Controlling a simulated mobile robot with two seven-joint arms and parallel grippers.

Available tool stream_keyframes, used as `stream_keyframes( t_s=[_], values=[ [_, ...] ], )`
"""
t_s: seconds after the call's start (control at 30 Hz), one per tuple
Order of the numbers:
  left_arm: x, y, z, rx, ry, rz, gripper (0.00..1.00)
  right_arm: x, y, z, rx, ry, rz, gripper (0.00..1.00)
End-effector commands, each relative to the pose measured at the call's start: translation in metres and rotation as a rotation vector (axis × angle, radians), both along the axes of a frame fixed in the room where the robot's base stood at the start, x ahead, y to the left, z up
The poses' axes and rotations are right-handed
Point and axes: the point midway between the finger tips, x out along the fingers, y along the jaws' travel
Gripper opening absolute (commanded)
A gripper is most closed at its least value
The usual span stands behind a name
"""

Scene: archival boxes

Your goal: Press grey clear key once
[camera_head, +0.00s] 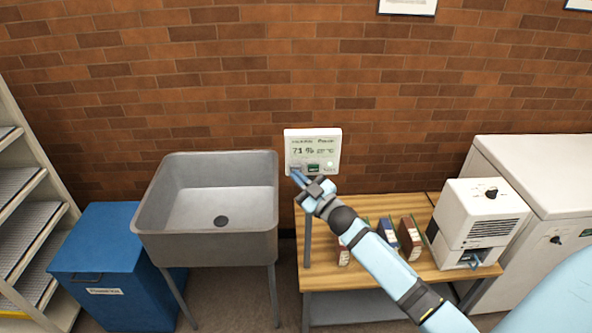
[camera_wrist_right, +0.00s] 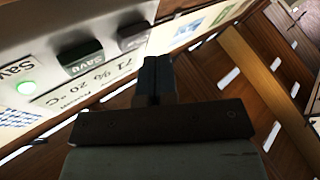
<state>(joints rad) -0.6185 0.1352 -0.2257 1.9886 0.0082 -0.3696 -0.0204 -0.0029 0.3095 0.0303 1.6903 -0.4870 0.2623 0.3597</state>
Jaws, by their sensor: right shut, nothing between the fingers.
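The white wall panel (camera_head: 330,142) with a display reading about 71 % hangs on the brick wall. In the right wrist view it shows turned around, with a grey key (camera_wrist_right: 133,35), a green key (camera_wrist_right: 82,57) labelled Save and a lit green lamp (camera_wrist_right: 25,88). My right gripper (camera_head: 296,175) is shut and empty at the panel's lower left. In the right wrist view its fingertips (camera_wrist_right: 157,62) are close beside the grey key; I cannot tell whether they touch it. My left gripper is not in view.
A wooden table (camera_head: 455,270) below the panel holds several books (camera_head: 410,238) and a white machine (camera_head: 485,215). A grey sink (camera_head: 165,238) stands left of it, with a blue bin (camera_head: 110,255) and shelves (camera_head: 35,225) farther left. A white cabinet (camera_head: 540,155) stands at the right.

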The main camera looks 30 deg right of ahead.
Motion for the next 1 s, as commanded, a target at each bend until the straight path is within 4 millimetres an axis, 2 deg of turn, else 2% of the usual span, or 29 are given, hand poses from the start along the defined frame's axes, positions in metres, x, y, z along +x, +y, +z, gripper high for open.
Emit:
stream_keyframes(
  t_s=[0.23, 1.0],
  values=[
    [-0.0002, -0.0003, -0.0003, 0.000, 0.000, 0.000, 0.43, 0.0066, -0.0041, -0.0001, -0.001, 0.000, 0.000, 0.00],
    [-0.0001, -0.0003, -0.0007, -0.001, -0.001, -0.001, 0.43, 0.0108, -0.0064, 0.0001, 0.000, -0.001, 0.000, 0.00]
  ],
)
